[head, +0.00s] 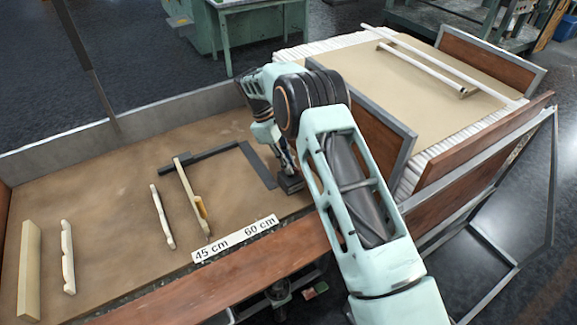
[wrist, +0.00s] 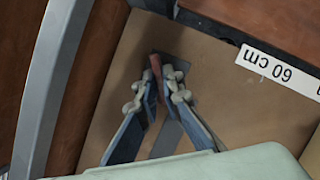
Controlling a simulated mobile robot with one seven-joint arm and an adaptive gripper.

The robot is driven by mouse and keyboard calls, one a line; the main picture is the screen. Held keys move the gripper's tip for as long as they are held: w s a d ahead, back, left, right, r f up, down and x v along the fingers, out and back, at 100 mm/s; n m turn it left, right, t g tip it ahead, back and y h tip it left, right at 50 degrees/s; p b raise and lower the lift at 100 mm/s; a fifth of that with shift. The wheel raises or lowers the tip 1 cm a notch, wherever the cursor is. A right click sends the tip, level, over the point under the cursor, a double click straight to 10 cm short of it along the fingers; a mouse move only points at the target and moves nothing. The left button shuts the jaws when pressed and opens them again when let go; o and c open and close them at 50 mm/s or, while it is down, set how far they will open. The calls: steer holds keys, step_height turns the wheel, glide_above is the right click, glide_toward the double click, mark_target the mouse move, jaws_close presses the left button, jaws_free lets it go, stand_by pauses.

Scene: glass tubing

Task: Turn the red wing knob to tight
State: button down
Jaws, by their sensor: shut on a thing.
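The red wing knob (wrist: 156,64) shows in the wrist view as a small red piece between the fingertips of my gripper (wrist: 158,82). The two fingers are closed in on it from both sides. A grey metal piece (wrist: 179,64) lies beside and behind the fingertips on the brown board. In the head view my gripper (head: 286,166) points down at a dark block (head: 290,184) at the right end of the brown bench top (head: 110,170). The knob itself is hidden there by my arm. Its turned position cannot be told.
A white scale strip (head: 236,240) marked 45 cm and 60 cm runs along the front edge. A dark angled bar (head: 258,166) and several pale wooden pieces (head: 163,216) lie to the left. A wooden panel with a grey frame (head: 375,125) stands close on the right.

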steer(key=m+g, duration=0.1)
steer(key=m, duration=0.2)
steer(key=shift+w+m+y, duration=0.15)
steer(key=shift+m+y, duration=0.25)
steer(key=shift+d+m+g+y+b, duration=0.1)
steer(key=shift+m+g+y+b, duration=0.4)
steer(key=shift+m, duration=1.2)
steer(key=c, duration=2.1)
jaws_free()
step_height(320, 180, up, 10)
